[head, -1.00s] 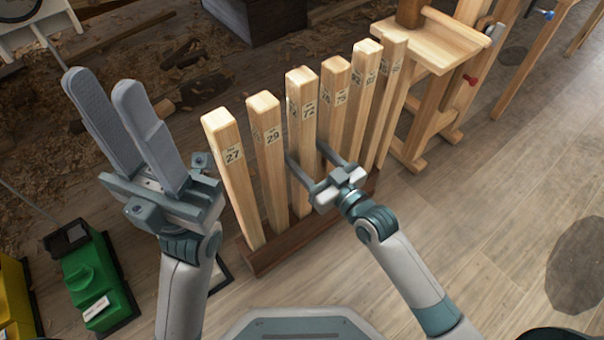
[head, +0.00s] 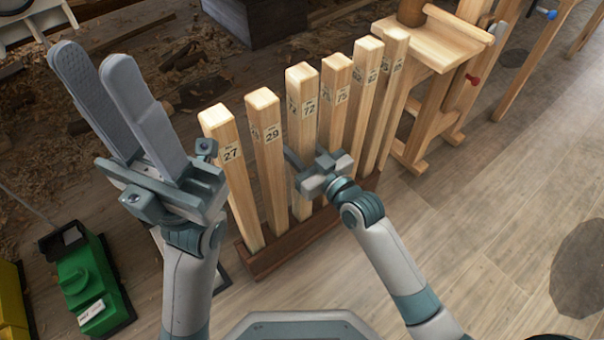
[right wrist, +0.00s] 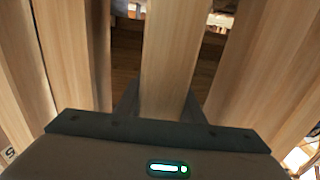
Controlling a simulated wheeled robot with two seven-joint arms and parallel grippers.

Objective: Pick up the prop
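Several upright square wooden props with numbered labels stand in a row. My right gripper (head: 305,151) is at the prop labelled 72 (head: 303,100), low on its shaft, with one finger on each side. That prop also shows in the right wrist view (right wrist: 170,55), running between the two dark fingers (right wrist: 162,100). The fingers look about as far apart as before, and I see no clear grip on the wood. The prop stands upright, its middle partly hidden by my gripper. My left gripper (head: 94,60) is open and empty, raised left of the row.
The props stand in a dark wooden base (head: 262,260). Prop 29 (head: 267,150) is close on the left and prop 75 (head: 335,95) close on the right. A wooden bench (head: 440,50) is behind right. A green case (head: 90,285) lies left. Floor at right is clear.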

